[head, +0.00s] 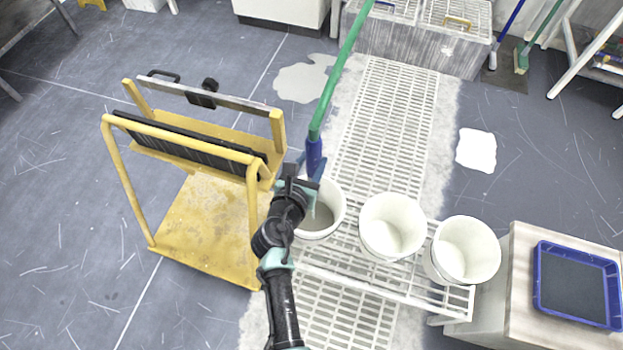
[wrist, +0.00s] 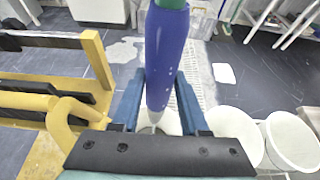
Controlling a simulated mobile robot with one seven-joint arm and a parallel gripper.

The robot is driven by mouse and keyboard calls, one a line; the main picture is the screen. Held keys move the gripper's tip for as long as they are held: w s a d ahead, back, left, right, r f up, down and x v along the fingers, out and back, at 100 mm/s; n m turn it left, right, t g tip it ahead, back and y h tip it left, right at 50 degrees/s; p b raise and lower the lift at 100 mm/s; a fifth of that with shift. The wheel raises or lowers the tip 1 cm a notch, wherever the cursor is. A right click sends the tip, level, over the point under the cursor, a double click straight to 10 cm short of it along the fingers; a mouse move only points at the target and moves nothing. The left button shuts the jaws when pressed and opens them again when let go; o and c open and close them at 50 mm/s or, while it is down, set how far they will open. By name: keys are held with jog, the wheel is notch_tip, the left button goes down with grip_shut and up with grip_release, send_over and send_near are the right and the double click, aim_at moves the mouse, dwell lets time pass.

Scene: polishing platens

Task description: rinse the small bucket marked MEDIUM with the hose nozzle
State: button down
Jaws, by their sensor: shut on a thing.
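My gripper (head: 300,178) is shut on the blue hose nozzle (head: 314,155), and the green hose (head: 341,75) rises from its top. In the wrist view the nozzle (wrist: 165,55) stands between the two blue fingers and points down. Three white buckets stand in a row on a white rack: a left one (head: 333,212), a middle one (head: 392,226) and a right one (head: 466,250). The left bucket looks grey inside, and my gripper is over its left rim, partly hiding it. No size marking is readable on any bucket, so I cannot tell which is MEDIUM. No water shows.
A yellow cart (head: 185,228) with black pads stands close on the left of my arm. A blue tray (head: 578,285) lies on a bench at the right. Floor grating (head: 385,120) runs behind the rack (head: 395,285). Puddles lie on the floor.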

jog(key=w+d+b, duration=0.3)
jog(key=w+b, duration=0.1)
jog(key=w, duration=0.5)
jog(key=w+d+b, duration=0.3)
jog(key=w+b, duration=0.2)
jog(key=w, duration=0.5)
jog(key=shift+w+d, duration=0.2)
jog(key=shift+r, duration=0.1)
